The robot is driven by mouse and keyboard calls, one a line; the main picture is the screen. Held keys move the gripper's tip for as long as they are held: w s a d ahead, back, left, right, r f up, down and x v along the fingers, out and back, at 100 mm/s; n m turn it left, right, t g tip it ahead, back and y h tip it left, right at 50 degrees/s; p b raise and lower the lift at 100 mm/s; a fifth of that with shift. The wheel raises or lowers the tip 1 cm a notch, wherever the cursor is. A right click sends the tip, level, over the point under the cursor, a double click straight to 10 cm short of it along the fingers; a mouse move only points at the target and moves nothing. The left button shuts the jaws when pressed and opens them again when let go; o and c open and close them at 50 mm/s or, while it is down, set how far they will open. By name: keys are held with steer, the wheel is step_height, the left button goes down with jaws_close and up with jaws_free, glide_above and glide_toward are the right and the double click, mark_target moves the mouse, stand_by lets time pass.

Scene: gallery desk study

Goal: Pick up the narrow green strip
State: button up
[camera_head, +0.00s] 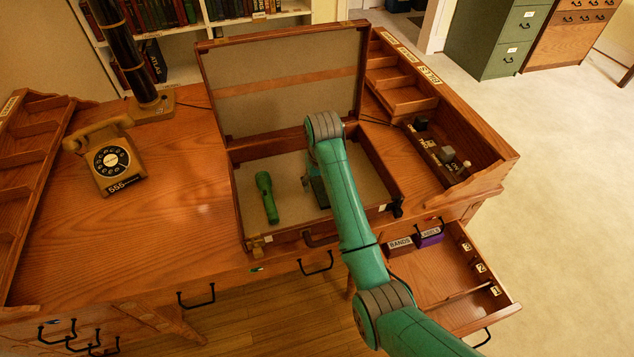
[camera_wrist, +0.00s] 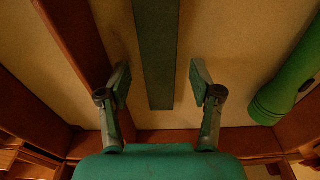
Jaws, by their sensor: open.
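The narrow green strip (camera_wrist: 157,50) is dark green, long and flat. In the wrist view it runs from the top edge down to between my open fingers, with a gap on each side. My gripper (camera_wrist: 160,82) is open and empty. In the head view my arm reaches down into an open wooden case (camera_head: 285,238). My arm covers much of the case's right part there, and I cannot make out the strip. A brighter green flashlight (camera_head: 267,197) lies in the case, left of my gripper; it also shows at the right of the wrist view (camera_wrist: 290,80).
The case's raised lid (camera_head: 285,110) stands behind my arm, and its walls surround my gripper. A telephone (camera_head: 108,158) and a dark lamp post (camera_head: 125,50) are at the left. An open drawer (camera_head: 455,285) juts out at the right.

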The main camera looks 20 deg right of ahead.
steer(key=shift+f, duration=0.15)
jaws_close()
